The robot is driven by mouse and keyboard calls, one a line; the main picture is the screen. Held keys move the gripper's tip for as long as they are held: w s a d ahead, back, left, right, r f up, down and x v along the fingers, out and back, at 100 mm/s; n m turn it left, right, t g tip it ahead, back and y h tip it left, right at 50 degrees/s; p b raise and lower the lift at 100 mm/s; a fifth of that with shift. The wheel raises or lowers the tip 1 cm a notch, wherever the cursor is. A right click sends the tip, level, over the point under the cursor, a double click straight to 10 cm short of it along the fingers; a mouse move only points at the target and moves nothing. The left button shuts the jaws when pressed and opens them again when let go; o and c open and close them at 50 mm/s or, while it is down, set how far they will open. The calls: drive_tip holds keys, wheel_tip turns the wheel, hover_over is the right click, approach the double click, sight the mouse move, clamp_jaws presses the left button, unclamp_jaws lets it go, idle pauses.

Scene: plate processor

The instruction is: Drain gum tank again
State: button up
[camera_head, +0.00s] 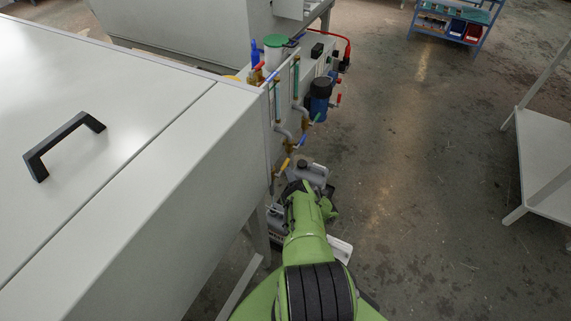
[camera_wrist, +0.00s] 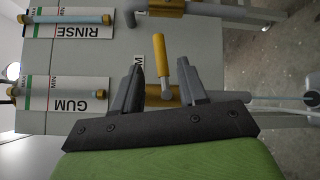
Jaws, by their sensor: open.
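In the wrist view a valve with a yellow lever handle (camera_wrist: 160,48) sits between the two dark fingers of my gripper (camera_wrist: 161,68). The gripper is open, and I cannot tell whether either finger touches the lever. The label reading GUM (camera_wrist: 82,104) and its sight tube (camera_wrist: 60,92) are on the panel to the left. In the head view the yellow lever (camera_head: 284,167) shows at the machine's lower side, just beyond my green arm. My gripper is mostly hidden there by my wrist.
The white machine (camera_head: 150,180) fills the left side. A RINSE label (camera_wrist: 88,31) and another yellow-fitted pipe (camera_wrist: 165,8) are near the GUM label. Open floor (camera_head: 430,200) lies right, before a grey table (camera_head: 545,160).

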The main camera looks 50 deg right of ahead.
sight(286, 163)
drive_tip(key=b+x, duration=0.1)
drive_tip(key=x, duration=0.1)
drive_tip(key=b+x, duration=0.3)
drive_tip(key=x, duration=0.1)
drive_tip(key=shift+s+f, duration=0.1)
drive_tip(key=shift+f, duration=0.15)
drive_tip(key=shift+w+d+r+b, duration=0.15)
drive_tip(key=shift+w+d+b, duration=0.1)
drive_tip(key=shift+w+b, duration=0.15)
clamp_jaws()
